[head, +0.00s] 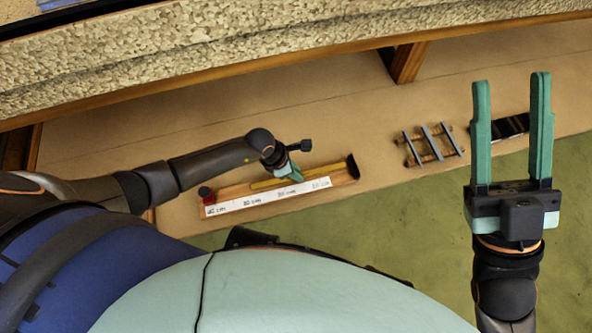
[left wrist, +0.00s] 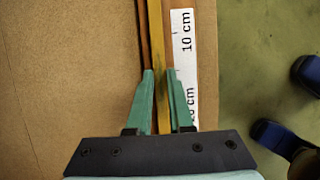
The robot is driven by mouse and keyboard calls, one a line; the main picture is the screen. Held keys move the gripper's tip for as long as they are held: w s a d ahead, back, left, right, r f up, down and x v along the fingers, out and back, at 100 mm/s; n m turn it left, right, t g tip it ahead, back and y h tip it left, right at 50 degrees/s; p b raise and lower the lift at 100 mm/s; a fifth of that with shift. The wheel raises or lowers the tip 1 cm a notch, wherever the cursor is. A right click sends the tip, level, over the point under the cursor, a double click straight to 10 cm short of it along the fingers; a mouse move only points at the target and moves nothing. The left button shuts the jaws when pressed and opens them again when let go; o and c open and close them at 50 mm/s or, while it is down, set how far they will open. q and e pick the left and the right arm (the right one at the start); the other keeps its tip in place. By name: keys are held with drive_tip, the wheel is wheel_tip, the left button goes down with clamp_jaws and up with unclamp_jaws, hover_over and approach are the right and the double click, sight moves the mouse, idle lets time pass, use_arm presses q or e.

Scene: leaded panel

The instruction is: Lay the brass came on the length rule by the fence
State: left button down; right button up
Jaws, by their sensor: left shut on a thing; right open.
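The brass came (head: 265,184) is a thin yellow strip running lengthwise along the length rule (head: 265,200), a wooden board with a white marked scale. My left gripper (head: 293,174) is shut on the came, over the rule's right half. In the left wrist view the came (left wrist: 155,30) passes between the fingertips (left wrist: 160,76), beside the white scale (left wrist: 183,45). A darker brown strip, seemingly the fence (left wrist: 143,30), runs along its other side with little gap. I cannot tell whether the came touches the rule's surface. My right gripper (head: 511,82) is open and empty.
A small rack with grey bars (head: 430,145) and a dark flat item (head: 510,126) lie further right. The tan bench (head: 340,125) is otherwise mostly clear.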

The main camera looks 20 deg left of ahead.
use_arm(q)
drive_tip(key=shift+f, duration=0.15)
drive_tip(key=c, duration=0.7)
unclamp_jaws()
drive_tip(key=shift+c, duration=0.2)
drive_tip(key=p+v, duration=0.6)
drive_tip(key=v, duration=0.6)
drive_tip(key=shift+a+r+p, duration=0.15)
drive_tip(key=shift+r+p, duration=0.05)
drive_tip(key=shift+p, duration=0.15)
drive_tip(key=shift+s, duration=0.15)
